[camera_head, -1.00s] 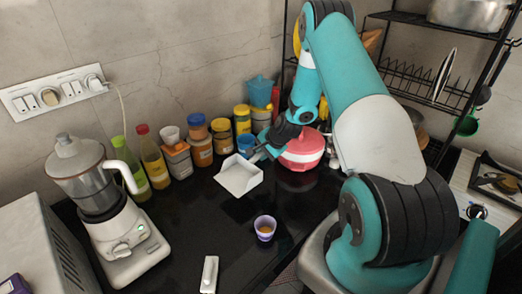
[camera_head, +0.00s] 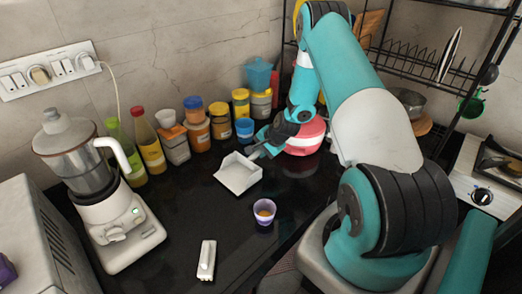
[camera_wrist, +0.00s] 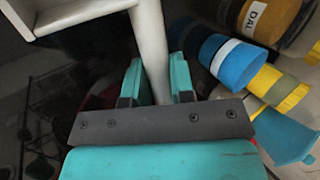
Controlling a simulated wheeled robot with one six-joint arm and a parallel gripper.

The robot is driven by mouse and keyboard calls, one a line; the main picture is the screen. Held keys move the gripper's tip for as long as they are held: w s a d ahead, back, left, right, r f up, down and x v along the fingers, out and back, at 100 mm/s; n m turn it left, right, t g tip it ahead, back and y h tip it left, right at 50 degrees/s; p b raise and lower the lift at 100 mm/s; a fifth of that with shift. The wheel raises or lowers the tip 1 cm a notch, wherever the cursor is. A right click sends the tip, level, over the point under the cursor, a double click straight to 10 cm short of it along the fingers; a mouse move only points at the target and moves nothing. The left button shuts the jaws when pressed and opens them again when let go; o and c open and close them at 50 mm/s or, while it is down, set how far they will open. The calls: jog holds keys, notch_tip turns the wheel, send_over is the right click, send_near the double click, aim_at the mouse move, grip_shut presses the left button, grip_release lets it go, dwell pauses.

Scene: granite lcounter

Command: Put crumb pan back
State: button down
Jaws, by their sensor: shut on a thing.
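The crumb pan (camera_head: 238,174) is a white, square, shallow tray with a raised rim and a handle. In the head view it is at the middle of the black counter, in front of the row of jars. My gripper (camera_head: 258,151) is at its right, shut on the handle. In the wrist view the white handle (camera_wrist: 151,45) runs between the two teal fingers of my gripper (camera_wrist: 157,80), and part of the pan (camera_wrist: 75,14) shows at the top left. I cannot tell whether the pan touches the counter.
A blue-lidded jar (camera_head: 244,128) stands close behind the pan. Several spice jars and bottles line the wall. A red-and-white container (camera_head: 306,137) is behind my gripper. A purple cup (camera_head: 264,211) and a white object (camera_head: 207,260) are in front. A mixer grinder (camera_head: 95,190) stands left. Counter between is clear.

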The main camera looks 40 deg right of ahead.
jog(key=shift+f+b, duration=0.5)
jog(key=shift+f, duration=0.1)
jog(key=c, duration=0.9)
grip_release()
jog(key=shift+r, duration=0.1)
jog(key=b+v, duration=0.3)
jog(key=v, duration=1.4)
jog(key=shift+s+r, duration=0.1)
jog(key=shift+r, duration=0.05)
